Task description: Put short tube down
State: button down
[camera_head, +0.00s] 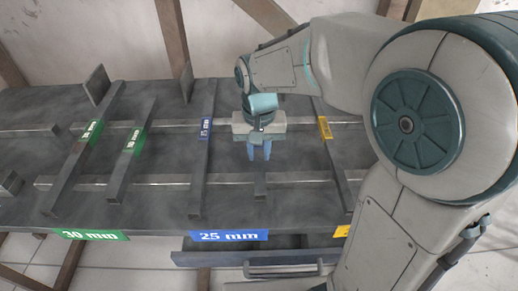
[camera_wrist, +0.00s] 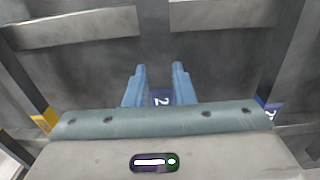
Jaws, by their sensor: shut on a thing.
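The short tube is a dark grey square bar with a blue label (camera_wrist: 161,97) between my fingers in the wrist view. Its bare end (camera_wrist: 153,22) runs up out of that picture across a light rail. In the head view its near end (camera_head: 260,187) shows below my gripper (camera_head: 259,153). My gripper points down with its two blue fingers (camera_wrist: 155,83) shut on the tube at its label. The far part of the tube is hidden behind my gripper. I cannot tell whether the tube touches the rails.
Two light rails, the front one (camera_head: 160,180) clearer, cross the dark rack table. A long blue-labelled tube (camera_head: 202,165) lies left and a yellow-labelled tube (camera_head: 331,150) right. Two green-labelled tubes, one long (camera_head: 78,165) and one short (camera_head: 124,168), lie further left. A drawer (camera_head: 250,257) sits below.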

jog(key=c, duration=1.2)
grip_release()
jog(key=shift+c, duration=0.2)
notch_tip(320, 180, up, 12)
jog(key=p, duration=0.1)
jog(key=s+d+f+t, duration=0.1)
jog(key=s+d+f, duration=0.2)
jog(key=d, duration=0.1)
jog(key=s+d+f, duration=0.3)
jog(key=s+d, duration=0.1)
jog(key=s+d+f+t, duration=0.1)
jog(key=s+d+f, duration=0.2)
jog(key=s+d, duration=0.1)
jog(key=shift+s+t, duration=0.15)
jog(key=shift+t, duration=0.15)
